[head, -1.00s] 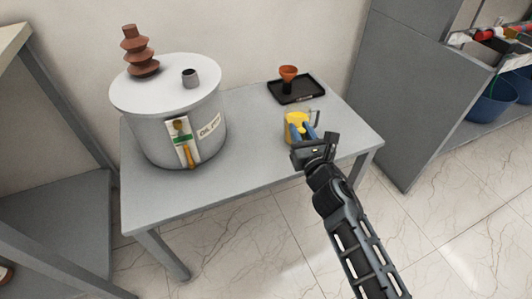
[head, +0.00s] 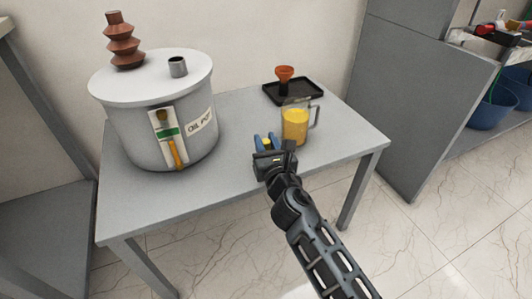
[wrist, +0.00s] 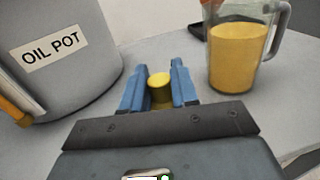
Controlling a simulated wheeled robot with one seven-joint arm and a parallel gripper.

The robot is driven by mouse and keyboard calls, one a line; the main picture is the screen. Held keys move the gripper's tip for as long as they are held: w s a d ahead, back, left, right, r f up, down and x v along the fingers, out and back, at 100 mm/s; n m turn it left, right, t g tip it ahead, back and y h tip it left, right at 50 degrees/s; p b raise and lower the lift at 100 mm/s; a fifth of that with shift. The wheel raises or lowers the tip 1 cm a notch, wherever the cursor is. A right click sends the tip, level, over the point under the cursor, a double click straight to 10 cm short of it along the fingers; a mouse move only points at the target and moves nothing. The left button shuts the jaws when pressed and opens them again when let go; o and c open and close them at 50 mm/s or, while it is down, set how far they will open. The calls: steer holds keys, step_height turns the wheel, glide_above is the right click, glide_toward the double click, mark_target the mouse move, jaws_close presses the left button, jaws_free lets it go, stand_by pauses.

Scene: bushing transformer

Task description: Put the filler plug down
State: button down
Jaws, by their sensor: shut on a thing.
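The filler plug is a small yellow cylinder; in the wrist view the plug (wrist: 160,88) sits between the two blue fingers. My gripper (head: 266,143) is shut on it, over the front middle part of the grey table (head: 235,112), left of the jug. The gripper also shows in the wrist view (wrist: 159,84). The plug's lower part is hidden by the gripper body, and I cannot tell whether it touches the table. The oil pot (head: 190,145) stands on the left of the table. Its lid has an open grey filler neck (head: 178,67).
A clear jug of yellow oil (head: 295,126) stands close to the right of my gripper; it also shows in the wrist view (wrist: 238,58). Brown bushing (head: 123,42) rises from the lid. Table space between pot and jug is clear.

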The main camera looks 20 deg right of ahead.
steer(key=shift+f+b, duration=0.3)
steer(key=shift+f, duration=0.5)
steer(key=shift+f, duration=0.2)
steer(key=c, duration=0.9)
jaws_free()
steer(key=shift+o, duration=0.2)
steer(key=shift+r, duration=0.15)
steer(key=shift+s, duration=0.15)
steer(key=s+a, duration=0.1)
steer(key=s, duration=1)
steer(key=shift+s+a+p, duration=0.3)
steer(key=shift+a+p, duration=0.1)
